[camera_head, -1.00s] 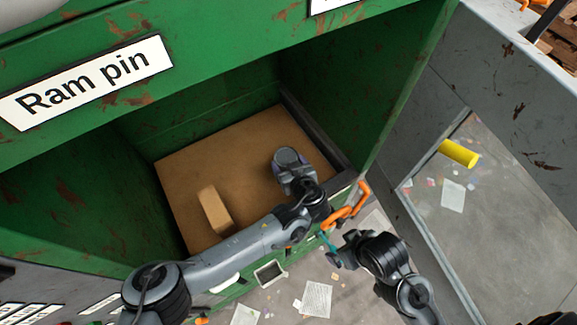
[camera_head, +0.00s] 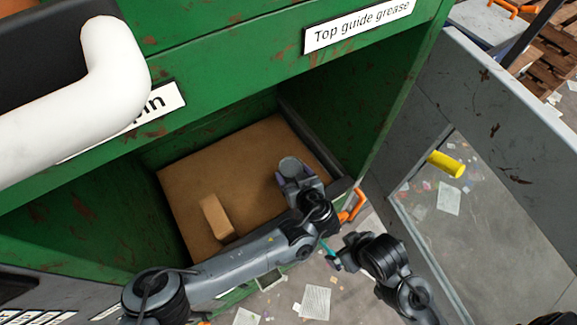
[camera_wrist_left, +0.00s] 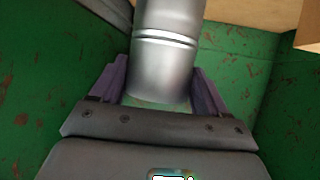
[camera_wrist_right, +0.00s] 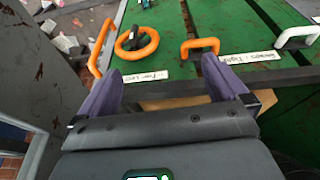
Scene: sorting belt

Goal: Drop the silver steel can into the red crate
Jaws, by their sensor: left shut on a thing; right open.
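The silver steel can (camera_wrist_left: 168,45) is a grey metal cylinder with ribs, held between the purple fingers of my left gripper (camera_wrist_left: 160,85). In the head view my left gripper (camera_head: 292,174) is inside the green compartment, over its brown floor, with the can's round end (camera_head: 289,166) showing. My right gripper (camera_head: 331,258) is in front of the opening at the lower right. In the right wrist view its purple fingers (camera_wrist_right: 164,88) are apart with nothing between them. I see no red crate in any view.
The green machine's compartment (camera_head: 345,125) surrounds my left gripper. A tan block (camera_head: 215,217) stands on the brown board (camera_head: 185,175). A white handle (camera_head: 112,60) is at upper left. Orange handles (camera_wrist_right: 200,44) are near my right gripper. A yellow cylinder (camera_head: 445,164) is at right.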

